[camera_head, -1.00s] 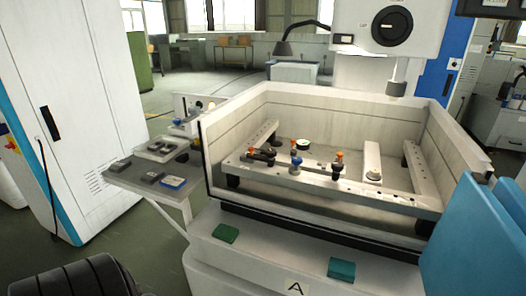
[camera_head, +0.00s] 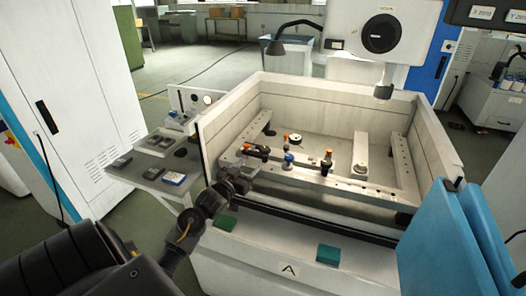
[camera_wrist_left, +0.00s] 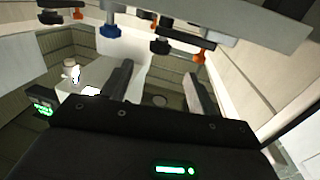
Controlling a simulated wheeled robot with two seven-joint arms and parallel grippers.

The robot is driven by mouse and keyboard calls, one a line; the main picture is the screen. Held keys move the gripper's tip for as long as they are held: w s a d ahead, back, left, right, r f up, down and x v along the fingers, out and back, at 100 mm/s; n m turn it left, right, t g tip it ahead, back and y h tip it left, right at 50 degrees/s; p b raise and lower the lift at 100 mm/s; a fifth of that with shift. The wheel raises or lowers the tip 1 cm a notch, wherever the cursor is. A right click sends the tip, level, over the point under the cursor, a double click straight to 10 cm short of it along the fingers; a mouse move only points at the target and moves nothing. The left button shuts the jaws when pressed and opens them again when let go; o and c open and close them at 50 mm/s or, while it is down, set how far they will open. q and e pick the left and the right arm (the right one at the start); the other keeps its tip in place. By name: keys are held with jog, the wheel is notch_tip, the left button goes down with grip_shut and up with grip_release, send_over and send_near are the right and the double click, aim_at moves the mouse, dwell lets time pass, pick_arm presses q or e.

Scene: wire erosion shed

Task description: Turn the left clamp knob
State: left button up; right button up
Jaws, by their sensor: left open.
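The left clamp (camera_head: 258,152) is a dark bar with an orange knob (camera_head: 247,147) at its left end, on the near rail of the tank. In the left wrist view, this clamp (camera_wrist_left: 176,48) and its orange knob (camera_wrist_left: 199,56) appear near the top. The right clamp (camera_head: 326,166) has an orange top, and a blue knob (camera_head: 288,158) stands between the clamps. My left gripper (camera_head: 243,182) is at the tank's near left wall, just in front of the left clamp and apart from it. Its two fingers (camera_wrist_left: 160,88) are open with nothing held. My right gripper is not in view.
The tank's near wall (camera_head: 310,205) and left wall (camera_head: 225,125) bound the work area. A side shelf (camera_head: 150,170) with small items is at the left. Blue panels (camera_head: 440,245) stand at the right.

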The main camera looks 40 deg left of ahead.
aim_at(262, 152)
pick_arm(q)
jog(key=w+p, duration=0.1)
jog(key=w, duration=0.2)
jog(key=w+a, duration=0.1)
jog(key=w, duration=0.2)
jog(key=w+p, duration=0.1)
jog(key=w, duration=0.2)
jog(key=shift+a+r+p, duration=0.3)
jog(key=shift+r, duration=0.05)
jog(key=shift+w+a+f, duration=0.15)
jog(key=shift+w, duration=0.7)
jog(key=c, duration=1)
